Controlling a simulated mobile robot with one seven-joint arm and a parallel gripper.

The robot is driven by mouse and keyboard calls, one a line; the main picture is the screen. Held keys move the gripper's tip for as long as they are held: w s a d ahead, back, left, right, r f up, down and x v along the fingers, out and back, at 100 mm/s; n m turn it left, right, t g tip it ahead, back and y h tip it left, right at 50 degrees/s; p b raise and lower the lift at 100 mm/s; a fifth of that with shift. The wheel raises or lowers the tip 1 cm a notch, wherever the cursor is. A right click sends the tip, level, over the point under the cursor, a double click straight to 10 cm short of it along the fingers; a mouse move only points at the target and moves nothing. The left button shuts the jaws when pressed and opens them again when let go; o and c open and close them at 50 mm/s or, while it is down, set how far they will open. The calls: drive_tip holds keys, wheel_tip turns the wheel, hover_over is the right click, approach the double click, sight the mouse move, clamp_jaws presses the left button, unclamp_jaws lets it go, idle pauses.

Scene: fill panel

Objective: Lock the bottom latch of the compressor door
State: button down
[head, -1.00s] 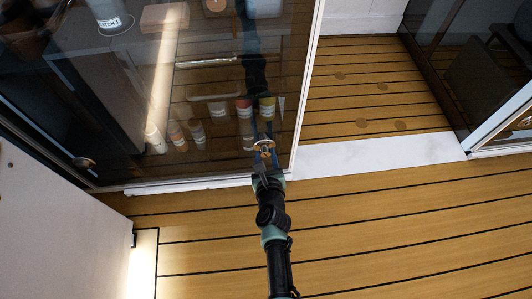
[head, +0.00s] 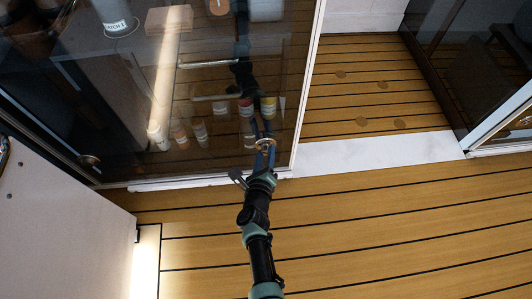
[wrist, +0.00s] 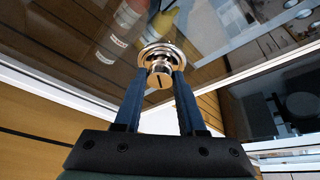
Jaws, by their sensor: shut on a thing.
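The compressor door is a dark, reflective glass panel (head: 215,60) with a pale frame, filling the upper left of the head view. A round brass latch knob (head: 265,144) sits near its lower right corner. In the wrist view the latch (wrist: 157,62) has a round base plate and a smaller knob with a dark slot. My gripper (head: 264,148) is at this latch, its blue fingers one on each side of the knob. In the wrist view my gripper (wrist: 161,74) is shut on the knob, and the fingertips partly hide its sides.
Another brass knob (head: 89,160) is at the lower left of the glass. Several cups or bottles (head: 180,135) show in the glass. A white panel (head: 60,225) stands at lower left. Wooden floor (head: 410,225) is clear at right. Another framed glass panel (head: 500,90) is at far right.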

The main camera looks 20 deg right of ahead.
drive_tip(key=n+h, duration=0.1)
drive_tip(key=n+b, duration=0.1)
drive_tip(key=shift+f+n+h+b, duration=0.25)
drive_tip(key=shift+n+h+b, duration=0.05)
drive_tip(key=shift+h, duration=0.1)
drive_tip(key=shift+n+t+h+b, duration=0.4)
drive_tip(key=shift+n+h+b, duration=0.2)
drive_tip(key=shift+n+b, duration=0.6)
drive_tip(key=shift+r, duration=0.1)
drive_tip(key=c, duration=0.5)
unclamp_jaws()
drive_tip(key=shift+a, duration=0.1)
